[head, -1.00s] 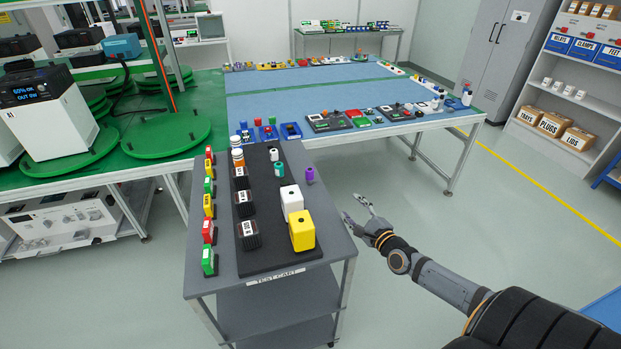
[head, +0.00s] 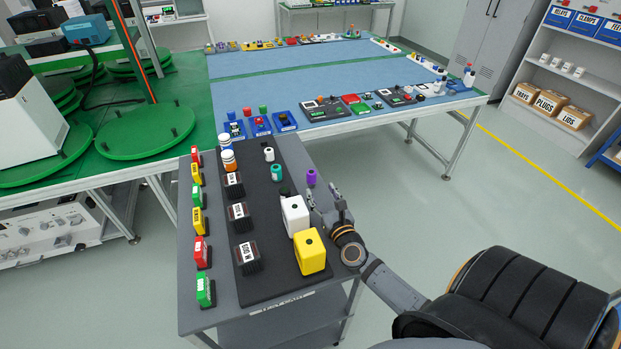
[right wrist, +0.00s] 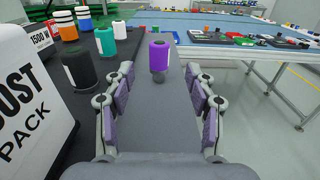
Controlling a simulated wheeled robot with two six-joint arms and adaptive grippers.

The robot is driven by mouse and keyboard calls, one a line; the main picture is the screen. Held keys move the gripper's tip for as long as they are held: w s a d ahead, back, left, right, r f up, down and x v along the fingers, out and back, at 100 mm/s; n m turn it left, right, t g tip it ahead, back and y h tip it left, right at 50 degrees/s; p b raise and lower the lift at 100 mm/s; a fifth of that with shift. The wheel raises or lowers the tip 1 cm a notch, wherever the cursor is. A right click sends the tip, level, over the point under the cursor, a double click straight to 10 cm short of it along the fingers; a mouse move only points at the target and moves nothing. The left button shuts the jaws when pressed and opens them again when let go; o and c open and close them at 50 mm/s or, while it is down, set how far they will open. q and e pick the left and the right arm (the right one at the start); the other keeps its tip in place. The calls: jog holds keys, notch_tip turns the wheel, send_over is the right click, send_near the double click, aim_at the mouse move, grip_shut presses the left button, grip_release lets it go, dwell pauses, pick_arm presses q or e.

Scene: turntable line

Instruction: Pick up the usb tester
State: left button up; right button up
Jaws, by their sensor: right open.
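No label reading usb tester is legible. A small purple cylinder (head: 311,177) with a pale label stands upright near the right edge of the grey cart. My right gripper (head: 321,194) is open and empty, low over the cart's right edge beside the white pack. Its fingers (right wrist: 159,78) point at the purple cylinder, which is just beyond the fingertips and between their lines. My left gripper is out of view.
A white boost pack (head: 295,215) stands close left of my right gripper, with a yellow block (head: 310,252) nearer. A teal cylinder (head: 277,173) and a black cylinder (right wrist: 78,66) stand left of the purple one. The cart top (right wrist: 170,120) before it is bare.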

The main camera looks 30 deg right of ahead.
aim_at(313, 176)
jog(key=x, duration=0.3)
jog(key=shift+w, duration=0.15)
jog(key=shift+w+d, duration=0.15)
jog(key=shift+w, duration=0.45)
jog(key=x, duration=0.4)
jog(key=shift+r+p, duration=0.1)
jog(key=shift+p, duration=0.3)
jog(key=shift+w, duration=0.4)
jog(key=shift+s, duration=0.15)
jog(key=shift+c, duration=0.7)
grip_shut()
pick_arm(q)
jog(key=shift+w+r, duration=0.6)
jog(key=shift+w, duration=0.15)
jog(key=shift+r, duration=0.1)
pick_arm(e)
jog(key=shift+r, duration=0.15)
